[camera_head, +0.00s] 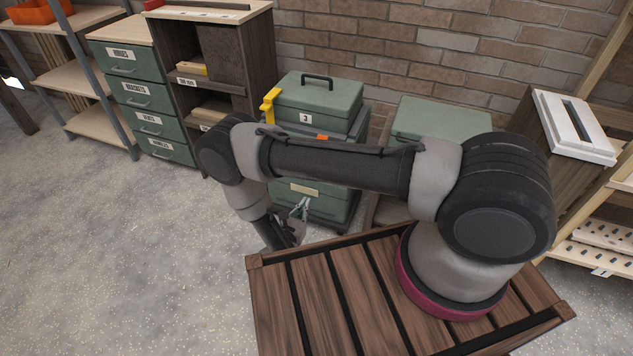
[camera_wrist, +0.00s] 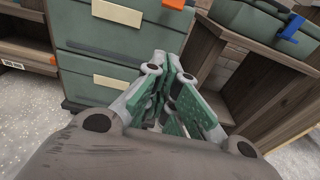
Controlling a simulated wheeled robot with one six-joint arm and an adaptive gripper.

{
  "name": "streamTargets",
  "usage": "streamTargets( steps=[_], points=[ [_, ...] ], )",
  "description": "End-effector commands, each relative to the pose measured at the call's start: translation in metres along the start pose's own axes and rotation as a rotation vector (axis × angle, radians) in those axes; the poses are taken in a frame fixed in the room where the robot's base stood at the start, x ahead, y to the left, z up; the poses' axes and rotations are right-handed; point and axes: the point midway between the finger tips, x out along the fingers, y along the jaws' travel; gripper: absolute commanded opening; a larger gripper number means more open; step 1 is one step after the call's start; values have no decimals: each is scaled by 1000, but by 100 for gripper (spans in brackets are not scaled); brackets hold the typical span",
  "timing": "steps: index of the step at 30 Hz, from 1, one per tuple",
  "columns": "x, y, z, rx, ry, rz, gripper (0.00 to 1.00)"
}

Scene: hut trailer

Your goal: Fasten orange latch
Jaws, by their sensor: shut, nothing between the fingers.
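An orange latch (camera_head: 322,137) shows as a small patch on the front of a stack of green boxes (camera_head: 318,102), just above my arm. My arm hides much of the stack's middle, so the latch's lower part and position are unclear. In the wrist view an orange piece (camera_wrist: 173,4), apparently the same latch, is cut by the top edge above a green front with cream labels. My gripper (camera_head: 302,208) is low in front of the stack, below the latch. In the wrist view my gripper (camera_wrist: 168,64) is shut and empty, its green-padded fingers together.
A yellow latch (camera_head: 269,105) sticks out at the top box's left side. A green case (camera_wrist: 262,25) with a blue latch (camera_wrist: 292,26) rests on wooden shelving at the right of the wrist view. Labelled green drawers (camera_head: 143,95) stand at left. The floor at left is clear.

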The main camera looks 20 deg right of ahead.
Motion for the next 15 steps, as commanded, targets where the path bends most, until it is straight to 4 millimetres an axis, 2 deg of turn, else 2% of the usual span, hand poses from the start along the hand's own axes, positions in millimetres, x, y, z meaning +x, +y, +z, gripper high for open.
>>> streamTargets(
  steps=[5,15],
  points=[
    [13,-1,0,0,0,-5,0],
    [83,-2,0,2,-1,-8,0]
  ],
)
